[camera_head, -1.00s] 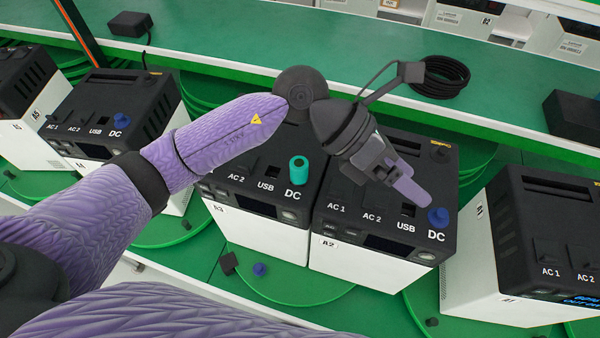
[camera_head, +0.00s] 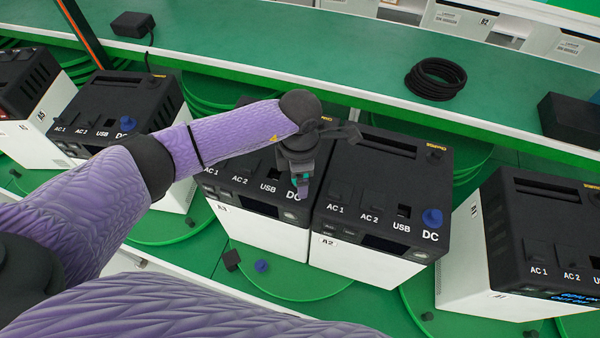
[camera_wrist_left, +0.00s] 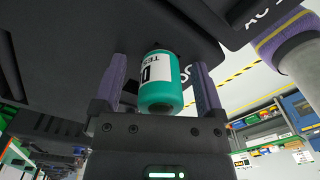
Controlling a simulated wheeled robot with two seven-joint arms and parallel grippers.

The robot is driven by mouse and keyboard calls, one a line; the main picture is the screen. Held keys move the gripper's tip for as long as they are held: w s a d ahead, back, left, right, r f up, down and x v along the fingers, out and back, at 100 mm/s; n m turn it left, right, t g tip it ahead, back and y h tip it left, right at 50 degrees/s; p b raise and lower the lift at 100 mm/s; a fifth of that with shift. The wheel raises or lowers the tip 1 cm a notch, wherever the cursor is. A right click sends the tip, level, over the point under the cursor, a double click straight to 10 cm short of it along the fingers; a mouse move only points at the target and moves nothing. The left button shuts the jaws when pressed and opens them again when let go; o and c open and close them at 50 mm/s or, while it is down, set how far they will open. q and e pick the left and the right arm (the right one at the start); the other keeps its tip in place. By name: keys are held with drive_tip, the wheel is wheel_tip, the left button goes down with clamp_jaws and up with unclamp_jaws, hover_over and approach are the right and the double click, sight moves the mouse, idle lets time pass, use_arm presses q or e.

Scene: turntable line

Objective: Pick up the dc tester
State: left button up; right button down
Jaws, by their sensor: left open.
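The dc tester (camera_wrist_left: 160,85) is a teal cylinder with a white label. In the left wrist view it stands out from the dark top of a power station, between the two purple fingers of my left gripper (camera_wrist_left: 158,88). The fingers are open, with a gap on each side of it. In the head view my left gripper (camera_head: 303,190) is over the DC socket of the unit marked A3 (camera_head: 262,228) and hides most of the tester. My right gripper is not in view.
Unit A2 (camera_head: 375,262), with a blue DC plug (camera_head: 432,218), stands close to the right of A3. Unit A1 (camera_head: 478,270) is farther right. A loose blue plug (camera_head: 261,266) lies on the green surface in front. A coiled black cable (camera_head: 436,78) lies on the shelf behind.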

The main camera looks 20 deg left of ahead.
use_arm(q)
clamp_jaws()
idle(0.3)
